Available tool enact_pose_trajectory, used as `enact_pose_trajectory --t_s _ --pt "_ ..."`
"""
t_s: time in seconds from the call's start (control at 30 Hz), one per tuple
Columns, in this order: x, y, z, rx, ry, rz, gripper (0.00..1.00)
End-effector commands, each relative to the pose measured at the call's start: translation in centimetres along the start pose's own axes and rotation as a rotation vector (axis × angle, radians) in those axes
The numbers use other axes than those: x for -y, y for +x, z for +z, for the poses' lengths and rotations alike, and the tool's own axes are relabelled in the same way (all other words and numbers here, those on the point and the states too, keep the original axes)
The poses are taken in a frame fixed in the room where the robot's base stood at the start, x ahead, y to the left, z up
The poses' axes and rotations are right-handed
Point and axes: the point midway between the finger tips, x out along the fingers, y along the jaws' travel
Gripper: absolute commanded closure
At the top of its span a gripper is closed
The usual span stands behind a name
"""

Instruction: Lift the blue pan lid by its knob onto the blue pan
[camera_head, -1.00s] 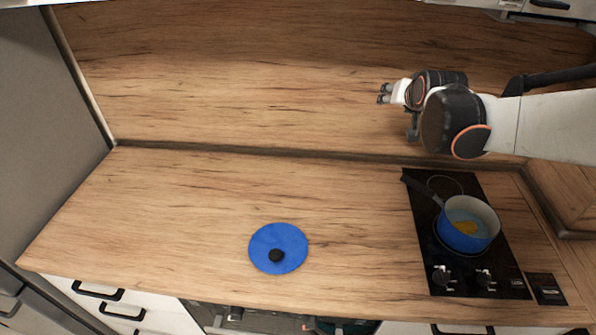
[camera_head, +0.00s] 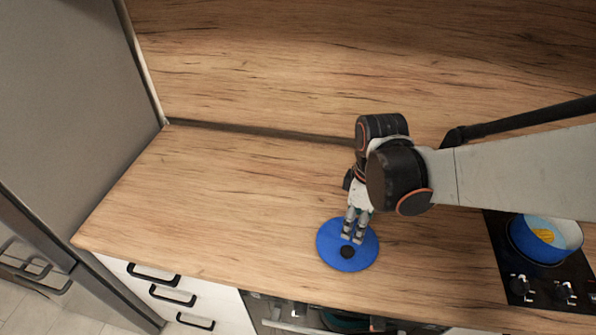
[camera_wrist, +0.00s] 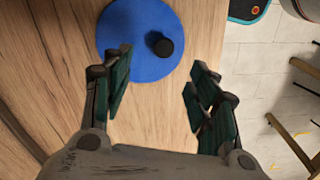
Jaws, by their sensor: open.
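The blue pan lid (camera_head: 330,246) lies flat on the wooden counter near its front edge. Its dark knob (camera_head: 348,252) points up. My gripper (camera_head: 353,238) is over the back part of the lid, just behind the knob in the head view. In the wrist view the lid (camera_wrist: 125,40) and its knob (camera_wrist: 163,45) lie beyond the open, empty fingers of my gripper (camera_wrist: 160,88). The knob is not between the fingertips. The blue pan (camera_head: 545,240) stands on the hob at the right, uncovered, with something yellow inside.
The black hob (camera_head: 520,289) has knobs at its front. The counter (camera_head: 230,200) left of the lid is clear. A wooden splashback (camera_head: 300,70) rises behind, and a grey fridge (camera_head: 70,100) stands at the left. Drawers with black handles (camera_head: 153,273) are below.

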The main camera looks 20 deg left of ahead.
Motion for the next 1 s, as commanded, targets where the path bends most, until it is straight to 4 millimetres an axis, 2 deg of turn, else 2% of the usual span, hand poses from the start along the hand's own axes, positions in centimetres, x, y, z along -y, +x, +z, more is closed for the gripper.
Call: enact_pose_trajectory --t_s 0.03,0.17,0.5,0.83,1.0 --pt "1.5 0.2 -0.4 0.0 -0.026 -0.001 0.46" --pt "1.5 1.8 -0.5 -0.001 -0.024 0.001 0.46" --pt "1.4 7.2 -0.6 -0.001 -0.023 0.002 0.46" --pt "1.1 9.1 -0.7 -0.002 -0.021 0.002 0.46" --pt "0.9 11.5 -1.1 -0.002 -0.02 0.002 0.46"
